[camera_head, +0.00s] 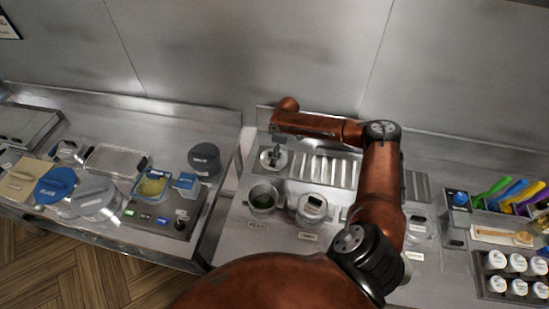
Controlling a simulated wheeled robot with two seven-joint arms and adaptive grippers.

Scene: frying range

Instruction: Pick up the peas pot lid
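The peas pot (263,199) stands uncovered on the counter behind a PEAS label, with green contents showing. A round grey lid (266,164) lies behind it, on the left end of the slotted metal strip; I take it to be the peas pot lid. My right arm reaches up, then bends left over the strip. Its gripper (275,157) points down at the lid and covers part of it. The fingers are too small to tell whether they are open or grip the lid. My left gripper is out of view.
A lidded pot (312,206) stands close right of the peas pot. The slotted strip (327,169) runs along the back. A left counter holds a grey lidded pot (204,158) and a blue lid (56,185). Colourful handles (510,192) and white-topped jars (516,263) are at right.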

